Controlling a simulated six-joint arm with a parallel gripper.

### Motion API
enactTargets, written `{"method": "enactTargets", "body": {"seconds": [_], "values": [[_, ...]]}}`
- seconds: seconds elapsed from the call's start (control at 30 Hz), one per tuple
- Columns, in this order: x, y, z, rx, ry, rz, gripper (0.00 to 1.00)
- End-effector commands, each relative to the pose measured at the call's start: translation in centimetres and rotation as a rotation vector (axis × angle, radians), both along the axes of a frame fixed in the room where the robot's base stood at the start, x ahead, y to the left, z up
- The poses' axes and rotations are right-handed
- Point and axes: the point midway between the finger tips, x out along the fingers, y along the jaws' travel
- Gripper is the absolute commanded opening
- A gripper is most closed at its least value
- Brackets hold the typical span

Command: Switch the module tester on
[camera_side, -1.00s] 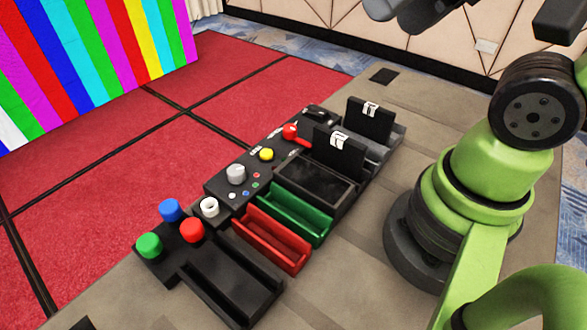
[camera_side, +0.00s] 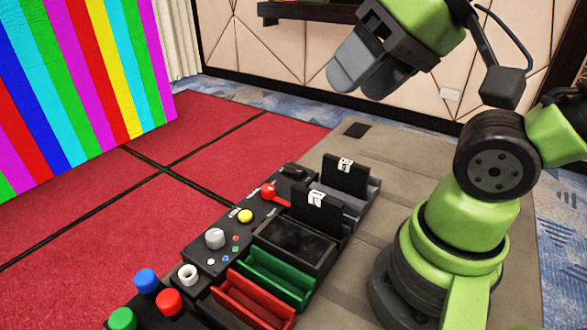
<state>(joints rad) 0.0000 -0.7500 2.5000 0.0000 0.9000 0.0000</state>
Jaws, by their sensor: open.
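A long black control panel (camera_side: 203,254) stands on the table; I take it to be the module tester, but its labels are too small to read. It carries a grey knob (camera_side: 215,238), a yellow button (camera_side: 245,215), a red-tipped lever (camera_side: 268,191) and a small black part (camera_side: 294,170) at its far end. Whether that part is a switch, and how it is set, I cannot tell. Two black modules (camera_side: 345,175) with white marks stand upright beside the panel. My gripper (camera_side: 357,92) is open and empty, high above and beyond the modules.
Green (camera_side: 277,278) and red (camera_side: 254,300) trays and an open black tray (camera_side: 296,243) line the panel's right side. Blue (camera_side: 146,280), red (camera_side: 168,301) and green (camera_side: 122,319) knobs and a white ring (camera_side: 188,274) are at the near end.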

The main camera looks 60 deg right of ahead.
Motion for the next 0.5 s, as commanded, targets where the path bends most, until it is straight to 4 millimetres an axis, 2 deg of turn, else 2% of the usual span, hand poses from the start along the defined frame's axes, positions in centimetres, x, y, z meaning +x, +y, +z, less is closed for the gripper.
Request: {"method": "enactTargets", "body": {"seconds": [0.03,0.27,0.5], "values": [[0.00,0.00,0.00,0.000,0.000,0.000,0.52],[0.00,0.00,0.00,0.000,0.000,0.000,0.00],[0.00,0.00,0.00,0.000,0.000,0.000,0.00]]}}
